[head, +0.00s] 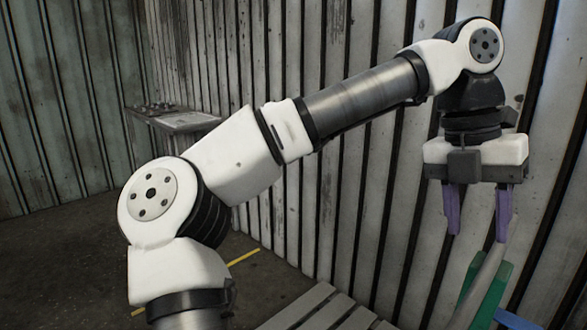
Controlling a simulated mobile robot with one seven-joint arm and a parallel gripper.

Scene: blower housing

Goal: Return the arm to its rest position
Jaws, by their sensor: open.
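My arm stretches from the lower left to the upper right in the head view, with white joints and grey tube links. My gripper (477,228) hangs at its end, pointing down. Its two purple fingers are apart, and nothing is seen held between them. Just below the fingers, a grey curved part (480,285) rises near the right finger; I cannot tell whether they touch. A green piece (484,296) stands beside that curved part at the lower right.
A slatted grey surface (322,309) lies at the bottom middle. A small metal table (186,121) with items on it stands at the back left. Ribbed metal walls (350,160) close off the back and right. A yellow line (243,257) marks the dark floor.

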